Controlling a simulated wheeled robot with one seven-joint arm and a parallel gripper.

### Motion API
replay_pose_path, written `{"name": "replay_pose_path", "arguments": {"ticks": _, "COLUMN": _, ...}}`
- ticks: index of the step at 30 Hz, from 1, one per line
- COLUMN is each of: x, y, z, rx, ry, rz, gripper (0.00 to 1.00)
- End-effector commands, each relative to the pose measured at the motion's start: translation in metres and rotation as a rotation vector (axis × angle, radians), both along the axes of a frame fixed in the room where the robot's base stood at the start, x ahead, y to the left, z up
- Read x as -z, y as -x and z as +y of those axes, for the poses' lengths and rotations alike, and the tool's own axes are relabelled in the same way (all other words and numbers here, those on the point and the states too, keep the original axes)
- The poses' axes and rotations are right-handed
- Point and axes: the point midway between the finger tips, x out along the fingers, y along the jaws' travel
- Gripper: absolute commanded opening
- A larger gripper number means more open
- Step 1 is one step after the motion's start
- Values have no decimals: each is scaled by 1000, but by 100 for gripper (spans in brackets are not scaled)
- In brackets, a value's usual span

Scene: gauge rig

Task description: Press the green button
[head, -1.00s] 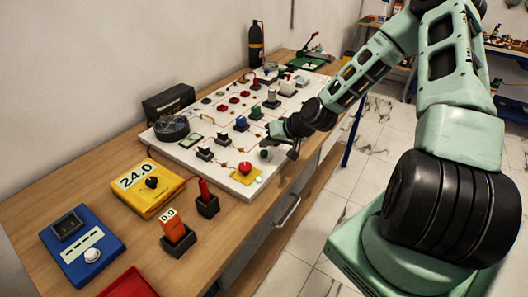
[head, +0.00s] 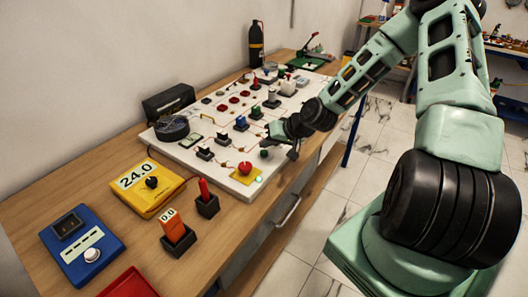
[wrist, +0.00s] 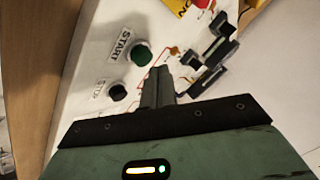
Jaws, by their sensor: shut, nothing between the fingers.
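The green button (wrist: 141,54) is a round dark-green cap beside a START label (wrist: 120,42) in the wrist view. It also shows in the head view (head: 264,154) near the front edge of the white board (head: 222,171). My gripper (wrist: 160,70) is shut and empty, its fingertips just beside the green button and a little to its right in the wrist view. I cannot tell whether they touch it. A black button (wrist: 117,92) with a STOP label sits nearby.
A red mushroom button (head: 245,168) on a yellow plate stands close to the green button. Black switches (head: 205,153) and other parts crowd the board. A yellow meter (head: 150,187) and a blue box (head: 83,247) lie on the wooden bench. Floor at right is clear.

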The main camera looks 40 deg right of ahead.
Motion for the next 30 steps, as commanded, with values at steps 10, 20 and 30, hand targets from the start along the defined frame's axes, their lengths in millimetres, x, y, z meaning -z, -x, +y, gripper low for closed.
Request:
{"name": "replay_pose_path", "arguments": {"ticks": 10, "x": 7, "y": 0, "z": 0, "rx": 0, "ry": 0, "rz": 0, "gripper": 0}}
{"name": "replay_pose_path", "arguments": {"ticks": 20, "x": 8, "y": 0, "z": 0, "rx": 0, "ry": 0, "rz": 0, "gripper": 0}}
{"name": "replay_pose_path", "arguments": {"ticks": 30, "x": 12, "y": 0, "z": 0, "rx": 0, "ry": 0, "rz": 0, "gripper": 0}}
